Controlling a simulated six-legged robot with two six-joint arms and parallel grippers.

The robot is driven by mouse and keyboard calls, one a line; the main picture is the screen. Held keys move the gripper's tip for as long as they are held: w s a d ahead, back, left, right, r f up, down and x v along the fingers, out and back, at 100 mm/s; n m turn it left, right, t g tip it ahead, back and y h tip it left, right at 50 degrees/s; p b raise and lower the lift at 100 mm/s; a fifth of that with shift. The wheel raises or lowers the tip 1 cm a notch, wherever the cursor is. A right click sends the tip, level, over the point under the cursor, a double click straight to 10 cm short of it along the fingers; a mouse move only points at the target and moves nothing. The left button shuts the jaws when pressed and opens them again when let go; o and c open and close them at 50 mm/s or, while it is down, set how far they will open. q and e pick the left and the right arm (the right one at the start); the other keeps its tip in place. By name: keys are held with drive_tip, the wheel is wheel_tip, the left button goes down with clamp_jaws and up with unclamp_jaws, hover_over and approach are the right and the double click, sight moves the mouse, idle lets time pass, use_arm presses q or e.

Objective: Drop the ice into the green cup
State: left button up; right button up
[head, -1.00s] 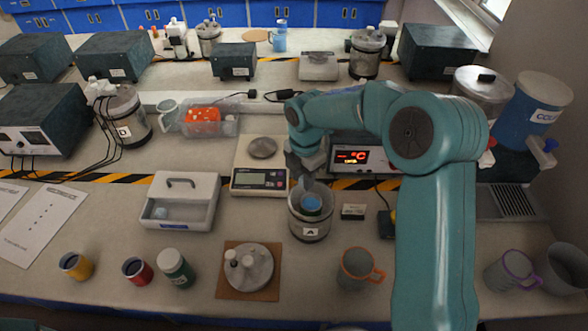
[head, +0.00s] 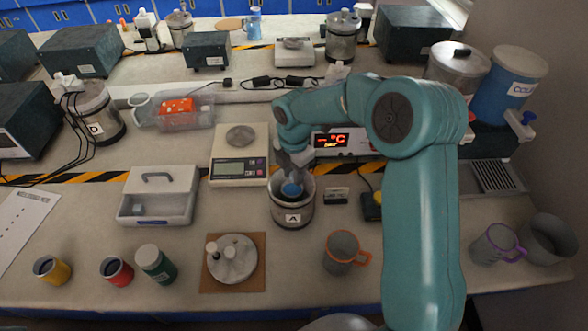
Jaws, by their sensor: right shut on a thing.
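My right gripper (head: 296,166) points down at the mouth of the open metal container marked A (head: 294,214). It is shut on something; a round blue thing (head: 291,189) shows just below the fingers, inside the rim. I cannot tell whether this blue thing is the ice or what exactly the fingers grip. A dark green cup (head: 157,268) with a pale top stands at the front left, beside a red cup (head: 117,272), well away from the gripper. A small pale block (head: 138,210) lies in the white handled box (head: 160,192). My left gripper is out of view.
A round grey lid (head: 238,262) lies on a brown mat between the green cup and an orange-handled mug (head: 342,249). A scale (head: 238,168) stands left of the gripper. A yellow cup (head: 51,270) is at far left. A small dark block (head: 336,195) lies right of container A.

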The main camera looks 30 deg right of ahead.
drive_tip(key=shift+s, duration=0.1)
drive_tip(key=o, duration=1)
drive_tip(key=shift+w+d, duration=0.1)
drive_tip(key=shift+w, duration=0.1)
drive_tip(key=shift+c, duration=0.2)
drive_tip(key=shift+s, duration=0.1)
drive_tip(key=shift+r, duration=0.1)
wheel_tip(320, 180, up, 16)
drive_tip(key=b, duration=0.1)
drive_tip(key=shift+r, duration=0.15)
drive_tip(key=shift+s, duration=0.1)
